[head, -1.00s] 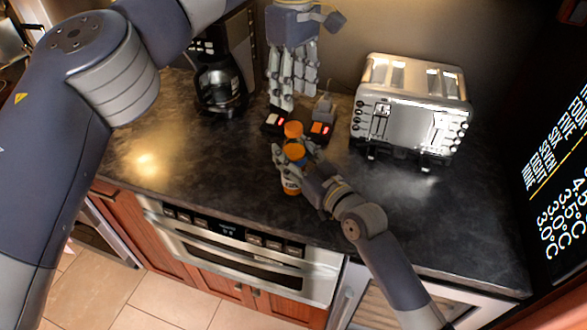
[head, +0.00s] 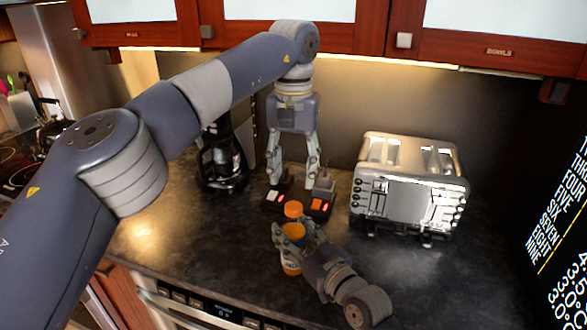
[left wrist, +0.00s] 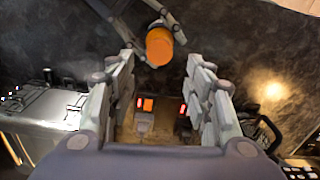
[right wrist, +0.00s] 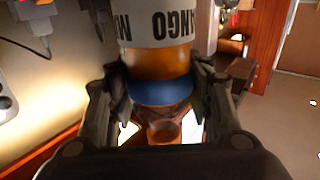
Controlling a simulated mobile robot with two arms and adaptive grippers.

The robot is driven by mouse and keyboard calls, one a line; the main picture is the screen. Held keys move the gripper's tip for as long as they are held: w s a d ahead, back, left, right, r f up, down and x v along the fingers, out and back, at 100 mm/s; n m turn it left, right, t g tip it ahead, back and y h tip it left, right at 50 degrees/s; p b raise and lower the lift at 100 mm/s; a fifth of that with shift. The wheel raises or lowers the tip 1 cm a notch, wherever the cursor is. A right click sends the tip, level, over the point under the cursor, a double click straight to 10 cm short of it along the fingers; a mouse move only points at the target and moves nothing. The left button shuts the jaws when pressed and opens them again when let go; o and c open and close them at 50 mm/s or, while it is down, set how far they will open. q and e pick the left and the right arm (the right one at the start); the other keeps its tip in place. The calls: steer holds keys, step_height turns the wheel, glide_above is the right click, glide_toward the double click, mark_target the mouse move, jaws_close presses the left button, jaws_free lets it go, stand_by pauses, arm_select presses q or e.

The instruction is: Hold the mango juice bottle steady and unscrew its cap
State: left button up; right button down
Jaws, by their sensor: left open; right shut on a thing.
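The mango juice bottle (head: 290,266) stands upright on the dark counter, with a white label and an orange cap (head: 293,209). My right gripper (head: 288,236) is shut around its upper part. The right wrist view shows the upside-down MANGO label (right wrist: 160,25) and a blue band (right wrist: 158,92) between the fingers. My left gripper (head: 293,182) points down, open and empty, above and behind the cap. In the left wrist view, the cap (left wrist: 159,46) shows beyond the gap between the spread fingers, apart from them.
A silver toaster (head: 410,190) stands right of the bottle. A coffee maker (head: 220,160) stands at the back left. Small dark boxes with red lights (head: 320,207) sit just behind the bottle. Cabinets (head: 290,12) hang above. The counter front left is clear.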

mark_target(293, 206)
arm_select(q)
steer(key=shift+f+m, duration=0.1)
steer(key=shift+m, duration=0.4)
steer(key=shift+f, duration=3.9)
